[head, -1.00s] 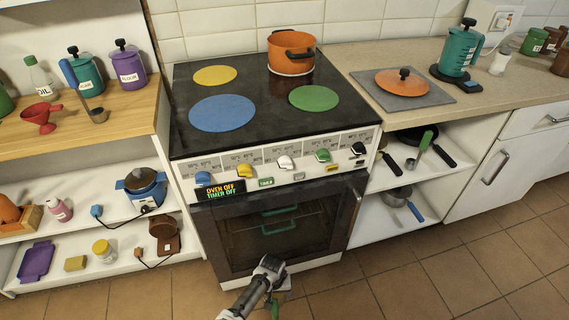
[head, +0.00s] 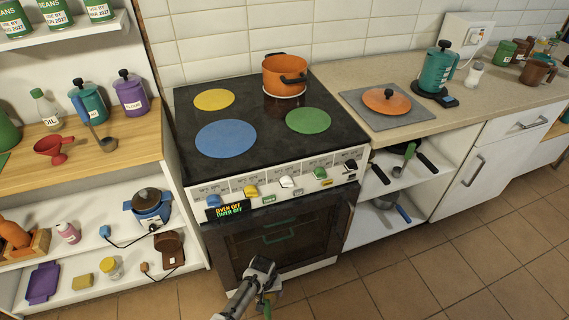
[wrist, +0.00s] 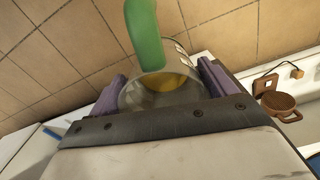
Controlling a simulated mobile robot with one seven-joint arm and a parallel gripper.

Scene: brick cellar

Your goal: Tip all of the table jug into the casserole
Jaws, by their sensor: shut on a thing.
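The orange casserole (head: 284,76) stands without its lid on the back right of the black hob. An orange lid (head: 386,101) lies on a grey mat on the worktop to the right. My gripper (head: 266,292) is low in front of the oven door. In the wrist view, its purple fingers (wrist: 162,90) are shut on a clear jug (wrist: 155,95) with a green handle (wrist: 146,35). Some yellowish liquid (wrist: 175,82) shows inside the jug. In the head view, most of the jug is hidden behind my gripper; only a bit of green shows.
The stove (head: 250,140) has a row of knobs along its front, and its oven door (head: 280,240) is closed. A teal kettle-like jug (head: 437,68) stands on the right worktop. Shelves with small items (head: 150,205) flank the stove on the left. The tiled floor is clear at the right.

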